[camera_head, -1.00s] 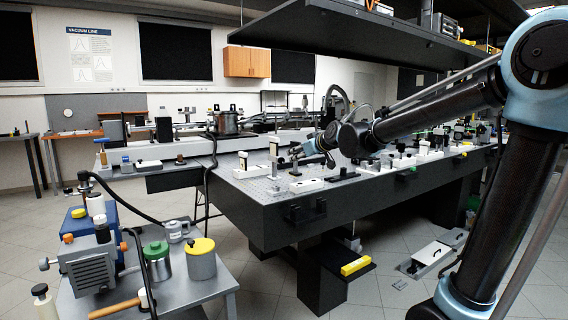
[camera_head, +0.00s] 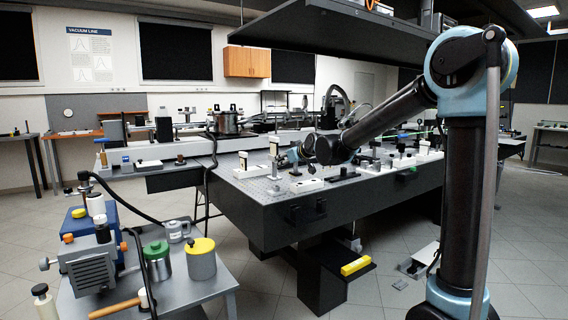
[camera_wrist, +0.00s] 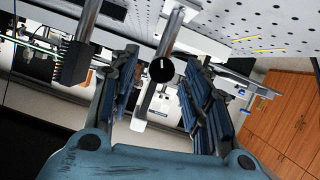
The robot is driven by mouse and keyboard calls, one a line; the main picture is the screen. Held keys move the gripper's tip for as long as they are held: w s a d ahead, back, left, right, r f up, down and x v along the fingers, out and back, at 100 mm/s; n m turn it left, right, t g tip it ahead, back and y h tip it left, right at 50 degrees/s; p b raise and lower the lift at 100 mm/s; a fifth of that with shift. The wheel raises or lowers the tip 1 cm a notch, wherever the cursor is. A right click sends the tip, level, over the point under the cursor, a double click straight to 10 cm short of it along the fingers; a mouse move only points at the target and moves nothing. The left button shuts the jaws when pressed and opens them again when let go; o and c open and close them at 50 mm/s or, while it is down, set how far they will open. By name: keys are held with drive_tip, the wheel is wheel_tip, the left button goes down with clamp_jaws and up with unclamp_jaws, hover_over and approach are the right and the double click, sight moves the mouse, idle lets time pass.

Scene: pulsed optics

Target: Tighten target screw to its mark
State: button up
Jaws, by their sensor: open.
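A round black screw knob (camera_wrist: 160,70) with a short white mark line on its face shows in the wrist view, in front of a silver post (camera_wrist: 170,30). My gripper (camera_wrist: 157,80) is open, with one blue-grey finger on each side of the knob in the picture. I see no contact, and how far the knob lies beyond the fingertips is hard to tell. In the head view my gripper (camera_head: 294,155) is small, above the near left part of the optical table, and its fingers and the knob cannot be made out.
The black-sided optical table (camera_head: 265,222) carries several posts and mounts close around my gripper. A finned black block (camera_wrist: 70,62) stands left in the wrist view. A dark shelf (camera_head: 330,30) hangs above the table. A cart (camera_head: 205,292) with jars stands at the front left.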

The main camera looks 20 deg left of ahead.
drive_tip(key=shift+w+a+f, duration=0.2)
drive_tip(key=shift+w+a, duration=0.1)
drive_tip(key=shift+a, duration=0.05)
drive_tip(key=shift+c, duration=0.3)
clamp_jaws()
drive_tip(key=shift+w+d+m+g+y, duration=0.1)
drive_tip(key=shift+m+g+y, duration=0.3)
drive_tip(key=shift+m, duration=0.35)
drive_tip(key=shift+w+d+m+g+y, duration=0.1)
drive_tip(key=shift+m+g+y, duration=0.25)
drive_tip(key=shift+m, duration=0.4)
drive_tip(key=shift+o, duration=0.3)
unclamp_jaws()
